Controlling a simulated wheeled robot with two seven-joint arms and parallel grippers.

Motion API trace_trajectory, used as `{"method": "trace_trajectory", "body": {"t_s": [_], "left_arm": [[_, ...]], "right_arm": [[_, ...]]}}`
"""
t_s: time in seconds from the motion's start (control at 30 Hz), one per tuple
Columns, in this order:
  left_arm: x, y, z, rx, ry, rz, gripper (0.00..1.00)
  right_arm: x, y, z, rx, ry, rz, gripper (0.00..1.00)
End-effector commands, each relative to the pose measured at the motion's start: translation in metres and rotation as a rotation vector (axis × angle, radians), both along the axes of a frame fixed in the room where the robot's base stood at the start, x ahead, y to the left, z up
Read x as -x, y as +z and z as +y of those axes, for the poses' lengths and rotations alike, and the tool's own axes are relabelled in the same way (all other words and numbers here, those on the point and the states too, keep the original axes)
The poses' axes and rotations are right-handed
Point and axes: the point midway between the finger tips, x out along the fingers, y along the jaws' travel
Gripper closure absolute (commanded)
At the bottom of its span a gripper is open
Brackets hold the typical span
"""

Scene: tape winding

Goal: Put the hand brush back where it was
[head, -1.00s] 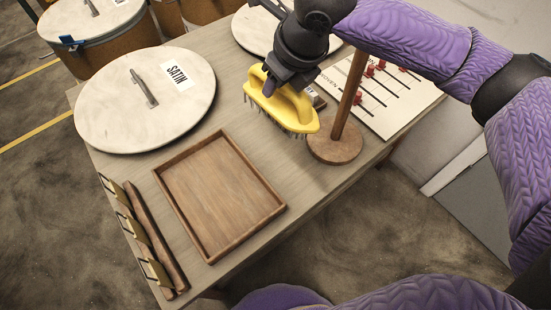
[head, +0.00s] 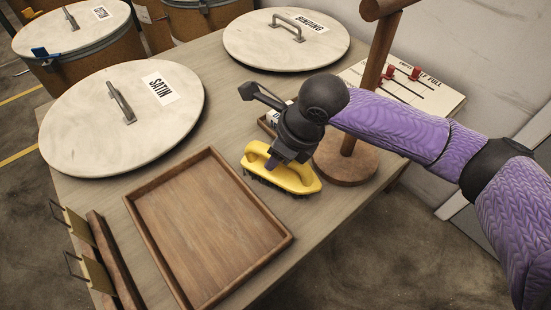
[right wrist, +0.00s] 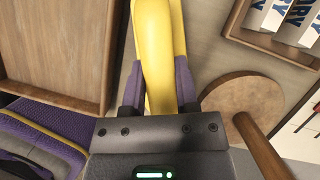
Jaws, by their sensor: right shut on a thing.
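The hand brush (head: 294,178) is yellow with dark bristles facing down. It is at the table's front edge side, between the wooden tray and the round-based wooden stand. My right gripper (head: 273,163) is shut on its handle from above. In the right wrist view the yellow handle (right wrist: 156,50) lies between the two purple-padded fingers (right wrist: 158,85). The bristles are low over the tabletop; I cannot tell whether they touch it. My left gripper is not in view.
An empty wooden tray (head: 208,228) lies left of the brush. The wooden stand (head: 345,169) rises close on its right. A small box holding white labelled items (right wrist: 283,18) sits behind. Two round lids, SATIN (head: 120,115) and BINDING (head: 286,40), lie farther back. A hooked rack (head: 112,262) is at lower left.

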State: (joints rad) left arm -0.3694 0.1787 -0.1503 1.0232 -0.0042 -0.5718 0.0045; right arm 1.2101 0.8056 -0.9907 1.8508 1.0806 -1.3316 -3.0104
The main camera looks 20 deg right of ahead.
Motion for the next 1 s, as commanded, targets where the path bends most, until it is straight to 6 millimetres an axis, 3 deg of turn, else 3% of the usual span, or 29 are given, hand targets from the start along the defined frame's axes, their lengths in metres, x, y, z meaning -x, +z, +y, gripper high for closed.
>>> {"method": "trace_trajectory", "body": {"t_s": [0.1,0.37,0.4,0.53,0.87,1.0], "left_arm": [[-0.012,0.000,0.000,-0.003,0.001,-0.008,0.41],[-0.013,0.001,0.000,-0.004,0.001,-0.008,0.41],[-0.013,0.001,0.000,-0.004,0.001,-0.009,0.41],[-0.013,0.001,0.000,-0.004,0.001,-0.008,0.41],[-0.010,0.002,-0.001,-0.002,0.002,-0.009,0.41],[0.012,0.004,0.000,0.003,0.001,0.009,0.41]], "right_arm": [[0.000,-0.007,0.000,0.001,0.000,-0.001,1.00],[0.000,-0.006,0.000,0.000,0.000,-0.001,1.00],[0.000,-0.006,0.000,0.000,0.000,-0.001,0.54],[0.000,-0.006,0.000,0.000,0.000,-0.001,0.27],[0.000,-0.003,0.000,0.000,-0.001,-0.003,0.27],[0.003,0.011,-0.004,0.000,-0.001,-0.006,0.27]]}}
